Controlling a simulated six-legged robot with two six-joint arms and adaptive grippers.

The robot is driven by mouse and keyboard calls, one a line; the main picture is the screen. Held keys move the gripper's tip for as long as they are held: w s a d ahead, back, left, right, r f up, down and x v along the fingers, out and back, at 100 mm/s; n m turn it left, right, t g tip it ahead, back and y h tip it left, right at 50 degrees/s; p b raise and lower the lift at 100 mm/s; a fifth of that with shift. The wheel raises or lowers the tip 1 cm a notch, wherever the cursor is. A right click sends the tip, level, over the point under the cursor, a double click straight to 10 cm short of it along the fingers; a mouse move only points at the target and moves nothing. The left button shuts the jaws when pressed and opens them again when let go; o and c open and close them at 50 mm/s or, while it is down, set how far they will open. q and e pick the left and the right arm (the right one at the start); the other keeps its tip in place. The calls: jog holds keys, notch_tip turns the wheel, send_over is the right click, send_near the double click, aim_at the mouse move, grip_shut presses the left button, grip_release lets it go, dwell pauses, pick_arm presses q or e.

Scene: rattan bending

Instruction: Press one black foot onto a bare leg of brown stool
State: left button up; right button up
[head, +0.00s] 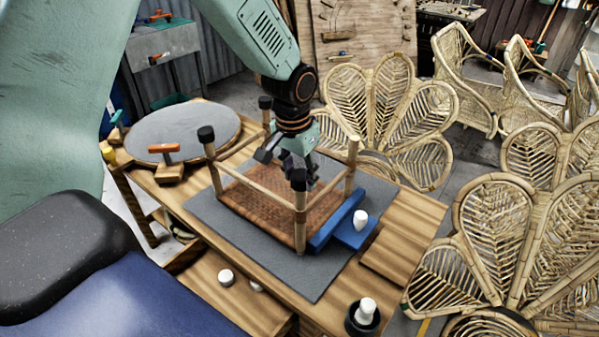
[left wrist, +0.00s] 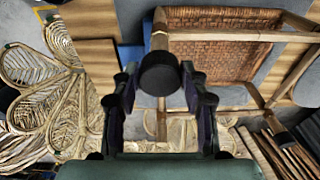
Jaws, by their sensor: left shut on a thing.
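The brown stool lies upside down, its woven seat (head: 262,205) on a grey mat and its legs pointing up. My left gripper (head: 290,170) is above the near front leg (head: 300,228), shut on a black foot (head: 298,180). In the left wrist view the foot (left wrist: 160,73) sits between the two fingers, in line with the leg (left wrist: 160,32) and at its end. I cannot tell how far it is seated. Two other legs carry black feet, at the left (head: 206,134) and at the back (head: 265,102). The right leg (head: 352,160) looks bare. My right gripper is not in view.
A blue block (head: 340,222) with a white piece (head: 361,220) stands right of the stool. A black cup (head: 362,320) stands at the front right edge. A round grey board (head: 185,130) with an orange-handled clamp (head: 165,150) is at the left. Rattan chairs (head: 490,230) stand beyond the table.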

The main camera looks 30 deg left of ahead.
pick_arm(q)
jog(key=shift+s+f, duration=0.1)
jog(key=shift+f, duration=0.75)
dwell(0.7)
jog(key=o, duration=1)
jog(key=shift+r, duration=0.15)
